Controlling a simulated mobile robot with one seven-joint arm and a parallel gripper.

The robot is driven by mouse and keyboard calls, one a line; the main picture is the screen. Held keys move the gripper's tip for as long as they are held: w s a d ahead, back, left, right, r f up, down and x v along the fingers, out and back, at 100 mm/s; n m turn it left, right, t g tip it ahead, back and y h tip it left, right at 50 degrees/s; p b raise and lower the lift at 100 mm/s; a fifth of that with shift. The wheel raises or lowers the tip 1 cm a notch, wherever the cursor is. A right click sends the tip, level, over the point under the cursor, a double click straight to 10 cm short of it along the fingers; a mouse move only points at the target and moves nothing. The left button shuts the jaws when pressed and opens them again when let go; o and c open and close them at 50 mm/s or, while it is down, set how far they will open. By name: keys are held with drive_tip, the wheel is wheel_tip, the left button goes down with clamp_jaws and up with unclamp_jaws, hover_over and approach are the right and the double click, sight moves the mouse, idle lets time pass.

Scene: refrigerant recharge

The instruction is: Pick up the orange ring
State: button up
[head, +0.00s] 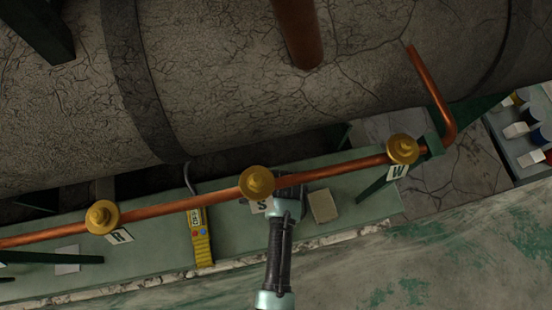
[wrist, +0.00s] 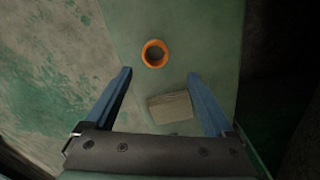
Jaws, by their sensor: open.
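The orange ring (wrist: 155,53) lies flat on the green surface in the wrist view, its round hole facing up. My gripper (wrist: 160,73) is open, its two blue fingers spread wide with nothing held between them. The ring is apart from the fingers, just beyond the tips in the picture and a little left of the middle of the gap. In the head view, my gripper end is largely hidden near the S tag, and I cannot make out the ring there.
A tan block (wrist: 170,106) lies between the fingers in the picture. In the head view, a copper pipe (head: 340,169) with brass valves (head: 257,182) runs above the green bench (head: 370,208). A yellow meter (head: 199,235) is left of my arm. A large cracked tank (head: 230,80) stands behind.

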wheel_tip(320, 180, down, 2)
drive_tip(key=shift+s+b, duration=0.1)
drive_tip(key=shift+b, duration=0.35)
drive_tip(key=shift+s+f+b, duration=0.2)
drive_tip(key=shift+f+b, duration=0.15)
drive_tip(key=shift+f, duration=0.3)
drive_tip(key=f+b, duration=0.1)
drive_tip(key=f, duration=0.1)
drive_tip(key=f+b, duration=0.1)
drive_tip(key=f, duration=0.1)
drive_tip(key=shift+s+a, duration=0.2)
drive_tip(key=c, duration=1.1)
drive_tip(key=shift+r, duration=0.15)
